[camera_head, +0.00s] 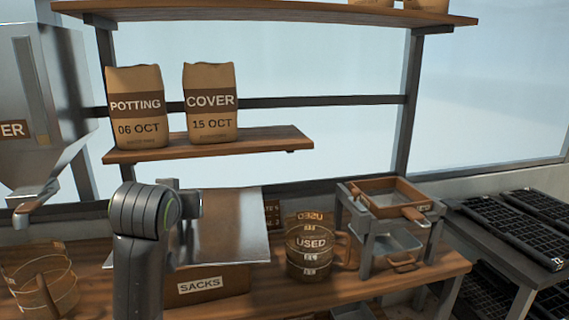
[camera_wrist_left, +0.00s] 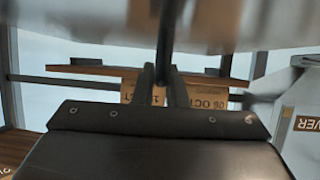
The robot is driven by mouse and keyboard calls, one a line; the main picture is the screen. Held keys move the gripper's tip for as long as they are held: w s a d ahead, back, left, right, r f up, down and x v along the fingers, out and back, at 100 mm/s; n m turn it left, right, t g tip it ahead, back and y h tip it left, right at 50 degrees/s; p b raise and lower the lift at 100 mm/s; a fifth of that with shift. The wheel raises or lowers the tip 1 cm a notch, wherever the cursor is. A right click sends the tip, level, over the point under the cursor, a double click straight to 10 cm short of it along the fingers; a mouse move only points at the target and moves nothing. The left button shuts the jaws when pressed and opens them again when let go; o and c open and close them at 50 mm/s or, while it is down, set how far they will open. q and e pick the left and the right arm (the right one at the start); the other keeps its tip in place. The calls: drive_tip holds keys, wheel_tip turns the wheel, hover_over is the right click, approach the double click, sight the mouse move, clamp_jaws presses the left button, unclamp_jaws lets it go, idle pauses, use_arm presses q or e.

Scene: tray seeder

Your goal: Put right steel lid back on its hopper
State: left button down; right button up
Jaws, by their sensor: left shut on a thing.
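The steel lid (camera_head: 232,232) is a flat grey sheet held up in front of the bench, at centre left of the head view. It fills the top of the left wrist view (camera_wrist_left: 90,22). My left gripper (camera_wrist_left: 165,88) is shut on the lid's dark handle; its fingertips are mostly hidden by the lid in the head view. A steel hopper (camera_head: 50,95) with a label ending in "ER" stands at the left edge, apart from the lid. It also shows in the left wrist view (camera_wrist_left: 300,110). The hopper's top is out of view. My right gripper is not in view.
A shelf (camera_head: 255,143) with a POTTING sack (camera_head: 135,108) and a COVER sack (camera_head: 210,103) is behind the lid. A SACKS box (camera_head: 205,287), a USED bucket (camera_head: 309,255) and a sieve stand (camera_head: 365,235) are on the bench.

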use_arm(q)
drive_tip(key=s+f+m+h, duration=0.1)
drive_tip(key=s+f, duration=0.8)
drive_tip(key=shift+s+d+m+h, duration=0.2)
drive_tip(key=shift+s+m+h, duration=0.1)
drive_tip(key=shift+s+h, duration=0.1)
